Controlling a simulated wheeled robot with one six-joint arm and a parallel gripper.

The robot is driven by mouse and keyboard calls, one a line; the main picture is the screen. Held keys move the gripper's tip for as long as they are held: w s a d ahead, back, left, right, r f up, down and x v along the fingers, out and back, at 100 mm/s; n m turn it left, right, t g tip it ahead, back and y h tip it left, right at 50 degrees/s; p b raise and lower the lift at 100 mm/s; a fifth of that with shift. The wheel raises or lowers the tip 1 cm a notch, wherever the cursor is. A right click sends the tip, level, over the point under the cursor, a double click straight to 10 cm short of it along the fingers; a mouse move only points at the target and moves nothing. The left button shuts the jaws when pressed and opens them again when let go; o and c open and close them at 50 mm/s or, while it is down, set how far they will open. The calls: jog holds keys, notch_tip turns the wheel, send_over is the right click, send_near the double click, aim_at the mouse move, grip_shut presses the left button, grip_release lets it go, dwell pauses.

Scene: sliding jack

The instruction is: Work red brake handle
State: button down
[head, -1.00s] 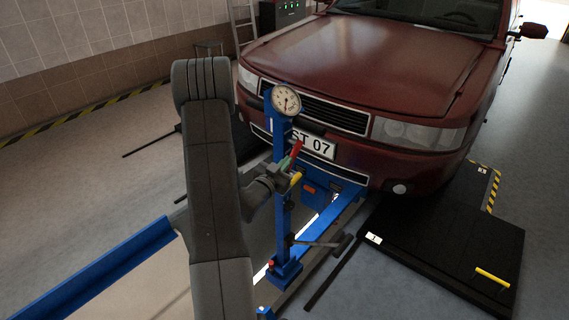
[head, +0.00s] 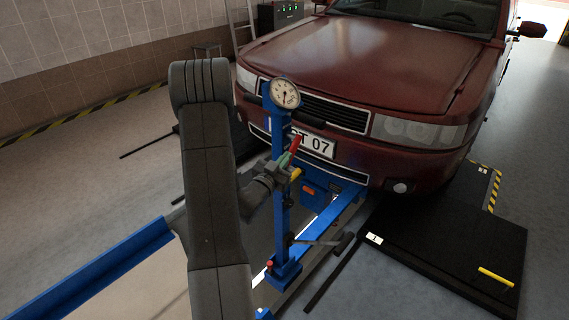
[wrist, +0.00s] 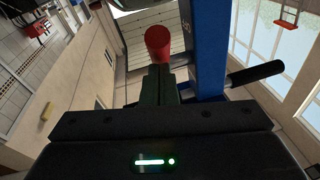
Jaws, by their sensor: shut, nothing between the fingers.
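The red brake handle (head: 295,143) sticks up at a tilt beside the blue jack post (head: 283,215) in the head view. In the wrist view its rounded red end (wrist: 158,42) shows just beyond my fingertips, left of the blue post (wrist: 208,45). My gripper (head: 281,162) is at the lower end of the red handle, close to the post. In the wrist view the dark green fingers of my gripper (wrist: 159,80) are together, with nothing between them. Whether they touch the handle I cannot tell.
A yellow handle (head: 295,174) sits just below the red one. A round gauge (head: 285,93) tops the post. A black-gripped lever (wrist: 257,73) is right of the post in the wrist view. The red car (head: 370,65) stands close behind. Open floor lies left.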

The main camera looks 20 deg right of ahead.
jog(key=shift+w+d+f+t+h+b, duration=0.2)
jog(key=shift+f+b, duration=0.35)
jog(key=shift+b, duration=0.95)
jog(key=shift+s+d+f+t+h+b, duration=0.1)
jog(key=shift+f+t+h+b, duration=0.3)
jog(key=shift+b, duration=1.05)
jog(key=f+t+h+b, duration=0.1)
jog(key=b, duration=0.4)
jog(key=d+f+n+t+h+b, duration=0.1)
jog(key=b, duration=0.4)
jog(key=shift+w+d, duration=0.1)
jog(key=shift+w, duration=0.3)
jog(key=b, duration=0.2)
jog(key=shift+w+d+b, duration=0.15)
jog(key=shift+d+b, duration=0.15)
jog(key=shift+b, duration=0.05)
jog(key=shift+w+d+f+b, duration=0.2)
jog(key=shift+d+b, duration=0.1)
jog(key=shift+b, duration=0.5)
jog(key=shift+w+d+b, duration=0.15)
jog(key=shift+d+b, duration=0.05)
jog(key=shift+b, duration=0.2)
